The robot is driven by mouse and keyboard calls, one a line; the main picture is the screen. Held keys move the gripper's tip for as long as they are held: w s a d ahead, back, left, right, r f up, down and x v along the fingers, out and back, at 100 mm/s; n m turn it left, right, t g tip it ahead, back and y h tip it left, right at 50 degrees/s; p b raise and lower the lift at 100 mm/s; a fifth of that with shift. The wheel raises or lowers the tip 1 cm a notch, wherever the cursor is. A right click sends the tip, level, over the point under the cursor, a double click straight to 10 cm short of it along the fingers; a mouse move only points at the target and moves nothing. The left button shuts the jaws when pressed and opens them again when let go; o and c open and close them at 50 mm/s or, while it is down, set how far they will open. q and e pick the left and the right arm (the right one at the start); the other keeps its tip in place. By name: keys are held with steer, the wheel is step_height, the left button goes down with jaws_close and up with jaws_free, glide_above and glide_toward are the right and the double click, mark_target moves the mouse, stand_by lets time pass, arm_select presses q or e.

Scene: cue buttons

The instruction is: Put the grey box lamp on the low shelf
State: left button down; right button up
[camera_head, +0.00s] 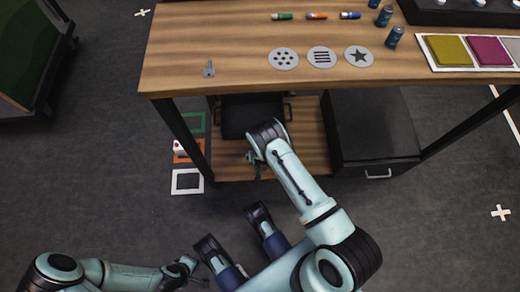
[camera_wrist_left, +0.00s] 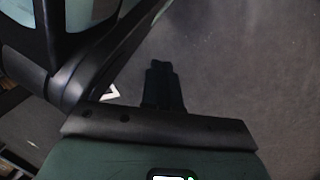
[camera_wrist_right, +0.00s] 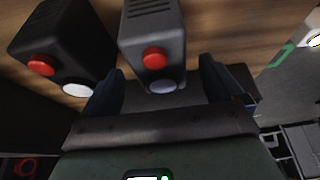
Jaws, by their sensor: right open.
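The grey box lamp (camera_wrist_right: 152,45), with a red button and a pale round lens, is in the right wrist view, against a wooden surface. My right gripper (camera_wrist_right: 160,85) is open, with one finger on each side of the grey box and gaps between. In the head view my right gripper (camera_head: 257,168) is at the low wooden shelf (camera_head: 312,150) under the table; the grey box cannot be made out there. My left gripper (camera_head: 192,272) is low at the left, away from the table; its fingers (camera_wrist_left: 162,85) look closed together and empty.
A black box (camera_wrist_right: 62,45) with a red button and white lens stands beside the grey one. A black tray (camera_head: 250,112) and a dark drawer cabinet (camera_head: 372,130) are under the table (camera_head: 240,50). Coloured square frames (camera_head: 187,181) lie on the floor left of the shelf.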

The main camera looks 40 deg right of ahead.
arm_select(q)
steer(key=w+d+r+t+p, duration=0.1)
steer(key=w+r+t+p, duration=0.2)
steer(key=w+r, duration=0.35)
arm_select(e)
steer(key=v, duration=0.4)
steer(key=shift+r, duration=0.35)
arm_select(q)
steer(key=s+d+r+m+g+h+p, duration=0.1)
steer(key=s+d+r+g+p, duration=0.1)
steer(key=s, duration=0.5)
step_height(320, 180, up, 3)
steer(key=d+p, duration=0.1)
steer(key=p, duration=0.1)
steer(key=shift+d+f+g+p, duration=0.15)
steer(key=shift+d+g+p, duration=0.15)
steer(key=shift+d+g, duration=0.1)
arm_select(e)
steer(key=v, duration=0.5)
steer(key=shift+s+a+r, duration=0.15)
steer(key=shift+s+r, duration=0.1)
